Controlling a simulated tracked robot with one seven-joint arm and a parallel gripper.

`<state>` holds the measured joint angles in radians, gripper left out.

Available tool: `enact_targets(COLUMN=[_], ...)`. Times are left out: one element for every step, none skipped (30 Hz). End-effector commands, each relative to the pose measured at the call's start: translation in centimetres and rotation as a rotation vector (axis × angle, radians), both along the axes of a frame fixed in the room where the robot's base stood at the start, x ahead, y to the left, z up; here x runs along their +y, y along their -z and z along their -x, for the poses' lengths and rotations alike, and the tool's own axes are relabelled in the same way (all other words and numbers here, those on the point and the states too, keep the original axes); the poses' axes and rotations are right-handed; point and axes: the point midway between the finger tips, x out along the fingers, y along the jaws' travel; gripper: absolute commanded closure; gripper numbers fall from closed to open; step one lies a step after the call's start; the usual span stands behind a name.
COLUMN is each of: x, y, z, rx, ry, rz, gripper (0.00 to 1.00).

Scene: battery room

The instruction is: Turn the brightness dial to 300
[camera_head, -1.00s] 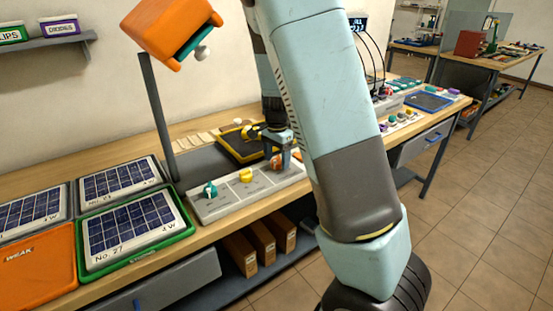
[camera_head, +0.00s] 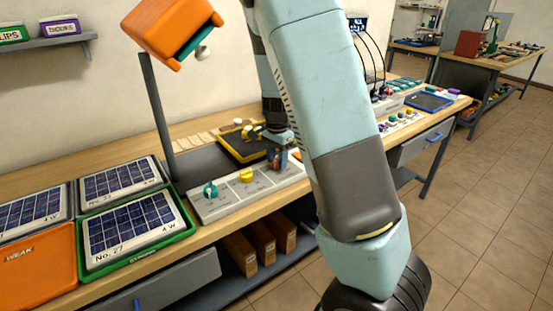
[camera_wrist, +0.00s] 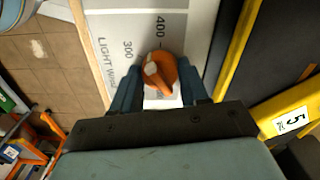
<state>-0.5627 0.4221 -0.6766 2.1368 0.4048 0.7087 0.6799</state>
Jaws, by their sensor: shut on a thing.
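The brightness dial is an orange knob (camera_wrist: 162,76) on a light grey panel, next to the print "LIGHT W". My gripper (camera_wrist: 160,92) has a blue finger on each side of the knob and is shut on it. The knob's pale spot lies at its upper left, facing roughly toward the printed 300. The 400 mark stands above the knob in the wrist view. In the head view, my gripper (camera_head: 278,158) is over the right end of the dial panel (camera_head: 222,203), and the fingers mostly hide the orange knob.
A teal knob (camera_head: 210,189) and a yellow knob (camera_head: 246,175) sit on the same panel, to the left. An orange lamp (camera_head: 170,30) on a dark post stands above. A black and yellow device (camera_head: 238,148) lies behind. Solar panels (camera_head: 128,228) lie at left.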

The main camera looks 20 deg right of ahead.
Motion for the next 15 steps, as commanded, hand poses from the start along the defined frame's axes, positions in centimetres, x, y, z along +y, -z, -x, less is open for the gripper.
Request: enact_targets(x=[0.02,0.02,0.02,0.0,-0.04,-0.04,-0.04,-0.06,-0.04,-0.06,-0.07,-0.06,-0.07,-0.03,-0.06], y=[-0.03,-0.02,-0.02,-0.01,0.0,0.01,0.01,0.01,0.0,-0.01,-0.01,-0.01,0.0,0.01,0.01], z=[-0.05,-0.05,-0.04,-0.04,-0.03,-0.02,-0.03,-0.03,-0.03,-0.04,-0.04,-0.04,-0.04,-0.04,-0.03], rx=[-0.001,-0.001,-0.001,0.0,0.0,0.0,0.0,0.0,0.0,-0.001,-0.001,-0.001,-0.001,-0.001,0.0], ry=[-0.008,-0.017,-0.034,-0.052,-0.072,-0.104,-0.128,-0.156,-0.192,-0.217,-0.245,-0.28,-0.305,-0.331,-0.36], rz=[0.0,0.0,-0.002,-0.001,-0.001,-0.002,-0.002,-0.002,-0.001,-0.002,-0.002,-0.002,-0.002,-0.002,-0.001], gripper=[0.86,0.86,0.86,0.86,0.86,0.86,0.86,0.86,0.86,0.86,0.86,0.86,0.86,0.86,0.86])
